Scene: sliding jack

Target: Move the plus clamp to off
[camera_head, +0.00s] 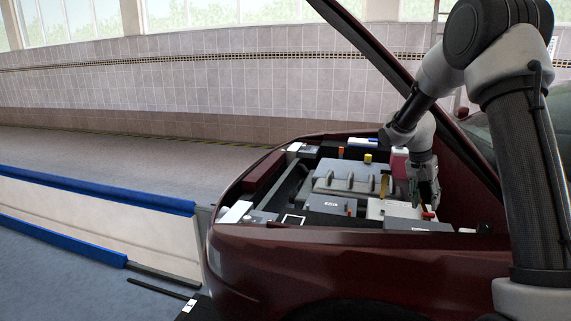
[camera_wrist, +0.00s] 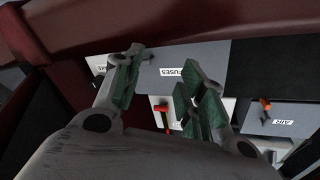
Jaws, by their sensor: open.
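My gripper (camera_head: 429,197) is open and empty, pointing down over the right side of the engine bay. In the wrist view my gripper (camera_wrist: 163,75) shows its two green-padded fingers spread apart. A small red lever (camera_wrist: 163,109), seemingly the plus clamp, stands on a white box between and beyond the fingers; I see no contact. In the head view the red piece (camera_head: 428,213) shows just below the fingertips, partly hidden by them. Its lettering and exact setting cannot be read.
A grey box marked FUSES (camera_wrist: 185,65) lies close by the fingers. A grey box marked AIR (camera_wrist: 285,121) carries an orange knob (camera_wrist: 265,103). The dark red car body (camera_head: 330,262) edges the bay, and the raised bonnet (camera_head: 400,72) slants near my arm.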

